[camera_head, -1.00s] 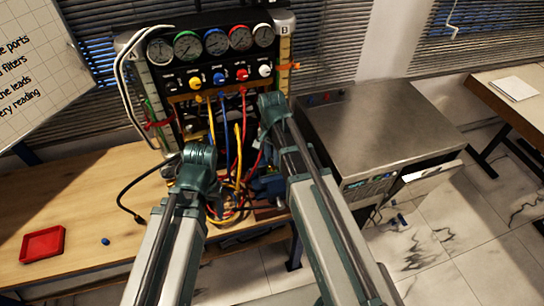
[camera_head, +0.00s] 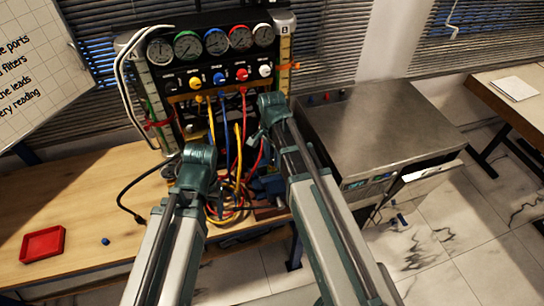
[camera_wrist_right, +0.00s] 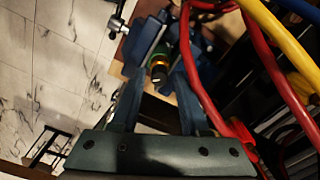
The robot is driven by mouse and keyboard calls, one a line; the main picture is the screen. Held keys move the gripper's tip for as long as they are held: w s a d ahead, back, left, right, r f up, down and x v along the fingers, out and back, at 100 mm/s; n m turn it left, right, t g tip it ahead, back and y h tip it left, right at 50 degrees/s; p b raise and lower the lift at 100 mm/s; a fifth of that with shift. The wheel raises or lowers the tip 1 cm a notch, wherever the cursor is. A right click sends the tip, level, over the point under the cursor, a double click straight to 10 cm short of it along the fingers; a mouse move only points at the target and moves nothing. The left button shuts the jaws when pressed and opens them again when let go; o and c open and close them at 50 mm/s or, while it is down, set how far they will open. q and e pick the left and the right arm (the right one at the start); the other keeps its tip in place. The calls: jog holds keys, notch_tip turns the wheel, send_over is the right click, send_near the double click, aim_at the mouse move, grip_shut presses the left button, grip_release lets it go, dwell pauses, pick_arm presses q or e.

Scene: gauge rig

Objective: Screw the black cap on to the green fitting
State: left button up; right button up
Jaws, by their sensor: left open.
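In the right wrist view, the green fitting (camera_wrist_right: 160,57) shows as a green band held among blue clamp blocks. A dark round end with an orange ring, seemingly the black cap (camera_wrist_right: 158,73), sits at its near end; I cannot tell whether it is threaded on. My right gripper (camera_wrist_right: 157,88) is open, with one finger on each side of the cap and gaps visible. In the head view my right gripper (camera_head: 255,137) is in front of the panel, above the blue clamp (camera_head: 268,185). My left gripper (camera_head: 182,163) is open at the panel's lower left, its fingers mostly hidden.
A gauge panel (camera_head: 214,62) with coloured knobs stands behind. Red, yellow and blue hoses (camera_head: 239,150) hang close to both grippers. A red tray (camera_head: 43,244) and a small blue piece (camera_head: 105,241) lie on the wooden bench (camera_head: 75,200). A metal cabinet (camera_head: 375,120) stands right.

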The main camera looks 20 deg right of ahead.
jog(key=o, duration=0.6)
jog(key=shift+c, duration=0.2)
notch_tip(320, 180, up, 14)
jog(key=p, duration=1.3)
jog(key=shift+p, duration=0.4)
jog(key=shift+f, duration=0.15)
jog(key=s+a+f+n+b, duration=0.5)
jog(key=s+f+n+b, duration=0.2)
jog(key=f+n+b, duration=0.1)
jog(key=s+a+f+n+h+b, duration=0.1)
jog(key=s+a+f+n+b, duration=0.4)
jog(key=f+b, duration=0.6)
jog(key=s+n, duration=0.2)
jog(key=n, duration=0.1)
jog(key=shift+s+a, duration=0.15)
jog(key=shift+a, duration=0.05)
